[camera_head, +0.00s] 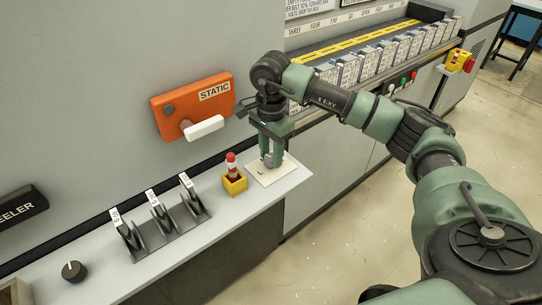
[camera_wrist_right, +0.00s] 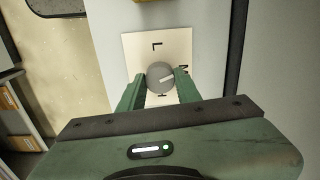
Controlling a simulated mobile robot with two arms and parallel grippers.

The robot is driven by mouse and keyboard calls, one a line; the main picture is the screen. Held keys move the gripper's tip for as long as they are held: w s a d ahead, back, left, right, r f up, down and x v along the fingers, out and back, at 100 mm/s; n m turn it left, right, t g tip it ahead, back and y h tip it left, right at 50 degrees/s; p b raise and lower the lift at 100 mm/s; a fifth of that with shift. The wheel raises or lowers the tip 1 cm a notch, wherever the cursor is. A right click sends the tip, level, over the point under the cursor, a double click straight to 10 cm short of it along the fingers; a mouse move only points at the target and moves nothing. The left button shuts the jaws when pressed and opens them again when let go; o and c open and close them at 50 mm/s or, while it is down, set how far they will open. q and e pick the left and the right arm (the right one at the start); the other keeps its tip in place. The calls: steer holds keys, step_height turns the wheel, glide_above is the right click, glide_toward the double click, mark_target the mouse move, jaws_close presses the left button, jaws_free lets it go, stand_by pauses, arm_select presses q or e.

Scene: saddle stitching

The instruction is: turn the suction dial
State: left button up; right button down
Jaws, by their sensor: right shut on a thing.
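The suction dial (camera_wrist_right: 160,74) is a round grey knob with a pale pointer line, on a cream plate (camera_wrist_right: 133,50) with letters, of which an L and part of an M show in the right wrist view. In the head view the plate (camera_head: 287,175) lies near the right end of the grey ledge, and my gripper mostly hides the dial. My right gripper (camera_head: 270,161) points down over the plate. In the right wrist view its two green fingers (camera_wrist_right: 158,88) are shut on the dial, one on each side. My left gripper is not in view.
An orange STATIC box (camera_head: 193,106) with a white handle is on the wall behind. Open floor lies in front.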

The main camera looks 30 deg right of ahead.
steer(key=shift+r+m+b, duration=0.1)
steer(key=shift+m+b, duration=0.25)
steer(key=shift+m, duration=1.45)
steer(key=c, duration=1)
jaws_free()
step_height(320, 180, up, 8)
steer(key=shift+f+b, duration=0.1)
steer(key=shift+b, duration=0.5)
